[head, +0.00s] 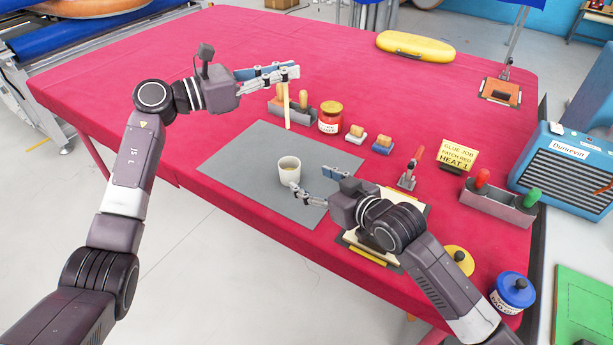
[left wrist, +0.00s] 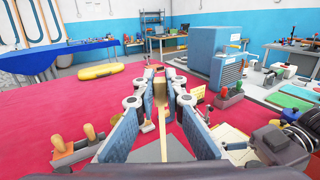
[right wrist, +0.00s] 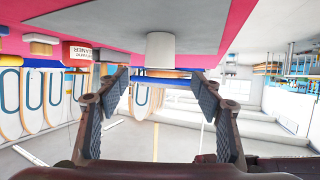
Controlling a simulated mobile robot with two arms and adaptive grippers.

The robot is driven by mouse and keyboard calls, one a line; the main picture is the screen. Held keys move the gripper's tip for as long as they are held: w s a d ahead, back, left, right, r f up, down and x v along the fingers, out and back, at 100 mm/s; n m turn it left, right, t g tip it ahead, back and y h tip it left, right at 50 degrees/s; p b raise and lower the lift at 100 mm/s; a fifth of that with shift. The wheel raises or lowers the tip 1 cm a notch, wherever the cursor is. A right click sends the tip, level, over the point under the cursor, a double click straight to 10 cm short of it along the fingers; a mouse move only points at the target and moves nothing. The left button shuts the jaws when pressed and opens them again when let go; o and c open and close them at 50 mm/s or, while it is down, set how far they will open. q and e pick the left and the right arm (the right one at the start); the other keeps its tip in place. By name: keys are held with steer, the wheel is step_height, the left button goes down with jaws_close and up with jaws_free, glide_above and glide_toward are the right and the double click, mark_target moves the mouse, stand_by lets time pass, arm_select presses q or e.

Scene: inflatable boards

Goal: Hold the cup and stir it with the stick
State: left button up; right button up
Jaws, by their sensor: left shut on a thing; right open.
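The cup (head: 289,170) is white with a brownish content and stands upright on the grey mat (head: 247,150). It also shows in the right wrist view (right wrist: 160,50), ahead of the fingers. My right gripper (head: 312,185) is open beside the cup at its right; the fingers look apart from it. My left gripper (head: 283,76) is shut on the wooden stick (head: 287,108), which hangs down nearly upright above the far part of the mat. In the left wrist view the stick (left wrist: 161,120) stands between the fingers.
A grey holder (head: 311,113) with wooden-handled tools and a red jar (head: 330,118) stand behind the mat. Brushes, a yellow sign (head: 457,155) and a grey tray (head: 497,205) stand to the right. A clipboard (head: 375,250) lies under my right arm. The table's left part is clear.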

mark_target(295, 171)
steer(key=x, duration=1.1)
steer(key=shift+w+a+f, duration=0.15)
steer(key=shift+w+a, duration=0.05)
steer(key=shift+w, duration=0.1)
steer(key=c, duration=1.2)
steer(key=shift+c, duration=0.4)
arm_select(q)
steer(key=shift+s+d+f+m+y, duration=0.55)
steer(key=shift+s+d+f+m, duration=0.75)
steer(key=shift+f, duration=1.5)
steer(key=shift+s+d+f+m+y, duration=0.55)
steer(key=shift+s+d+f, duration=0.45)
steer(key=shift+d+f, duration=1.3)
steer(key=w+a+f, duration=0.1)
steer(key=a+f, duration=0.2)
steer(key=f, duration=0.4)
steer(key=shift+w, duration=0.3)
